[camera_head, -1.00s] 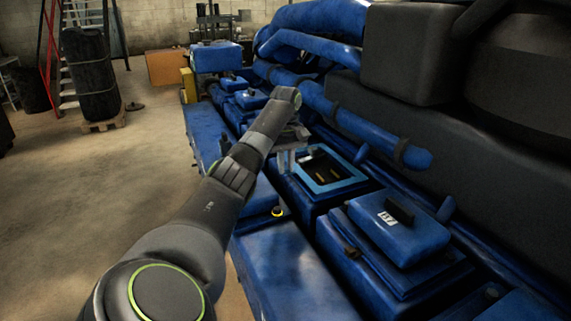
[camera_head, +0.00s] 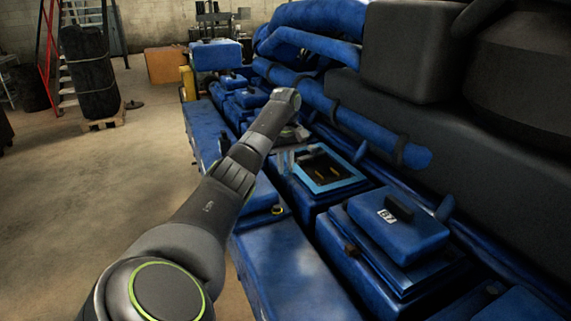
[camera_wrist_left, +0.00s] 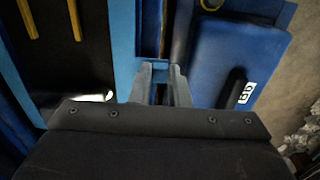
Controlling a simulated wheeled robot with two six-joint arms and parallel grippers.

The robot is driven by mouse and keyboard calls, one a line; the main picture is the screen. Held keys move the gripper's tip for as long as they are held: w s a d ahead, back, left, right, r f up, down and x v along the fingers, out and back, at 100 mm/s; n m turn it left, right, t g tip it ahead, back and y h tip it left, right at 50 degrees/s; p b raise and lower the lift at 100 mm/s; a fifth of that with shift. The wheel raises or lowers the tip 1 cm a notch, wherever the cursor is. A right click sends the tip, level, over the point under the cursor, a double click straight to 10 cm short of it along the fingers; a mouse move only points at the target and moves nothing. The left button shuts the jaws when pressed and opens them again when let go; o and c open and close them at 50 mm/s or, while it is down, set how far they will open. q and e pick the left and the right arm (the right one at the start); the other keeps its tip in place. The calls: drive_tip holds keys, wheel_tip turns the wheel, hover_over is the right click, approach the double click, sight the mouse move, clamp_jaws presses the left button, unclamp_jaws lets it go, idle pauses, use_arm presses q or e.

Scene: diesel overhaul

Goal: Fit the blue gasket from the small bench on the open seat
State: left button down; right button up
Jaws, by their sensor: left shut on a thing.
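The light blue gasket (camera_head: 346,185) is a square frame at the open seat (camera_head: 302,197), a dark opening in the blue engine block. Two yellow parts show inside the opening. I cannot tell whether the gasket touches the seat all round. My right gripper is not in view.
A closed blue cover (camera_head: 400,235) with a white label sits nearer on the engine. A blue pipe (camera_head: 365,130) runs behind the seat. A flat blue surface (camera_head: 290,275) lies in front. A blue cover with a label (camera_wrist_left: 215,60) shows beside the fingers in the wrist view.

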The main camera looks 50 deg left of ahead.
use_arm(q)
drive_tip(key=shift+f, duration=0.1)
drive_tip(key=c, duration=1.3)
unclamp_jaws()
drive_tip(key=shift+d, duration=0.1)
